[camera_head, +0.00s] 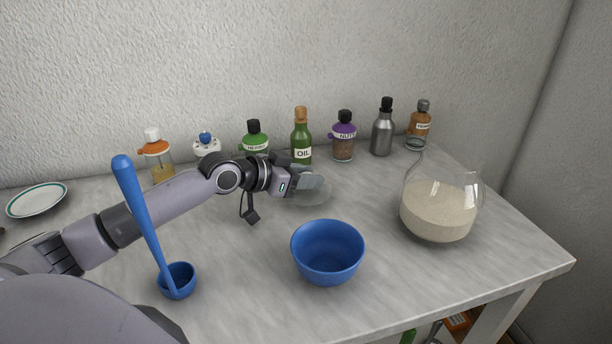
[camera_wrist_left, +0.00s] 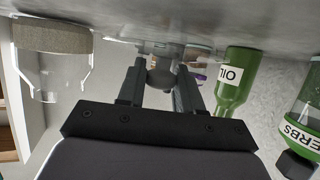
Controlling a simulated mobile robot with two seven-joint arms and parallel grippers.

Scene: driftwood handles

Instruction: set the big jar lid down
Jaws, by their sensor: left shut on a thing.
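My left gripper (camera_head: 311,182) reaches in from the left over the middle of the table. It is shut on the round knob of the big jar lid (camera_head: 318,197), a clear glass disc partly hidden by the fingers. In the left wrist view the lid's knob (camera_wrist_left: 160,76) sits between the two fingers (camera_wrist_left: 158,88), with the disc close to the tabletop. I cannot tell whether it touches. The big glass jar (camera_head: 438,214), filled with pale powder, stands at the right without its lid. My right gripper is not in view.
A blue bowl (camera_head: 327,252) stands just in front of the lid. A blue ladle (camera_head: 177,283) is at the front left. The oil bottle (camera_head: 301,142), nuts jar (camera_head: 343,140) and several other bottles line the wall. Bare table lies between lid and big jar.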

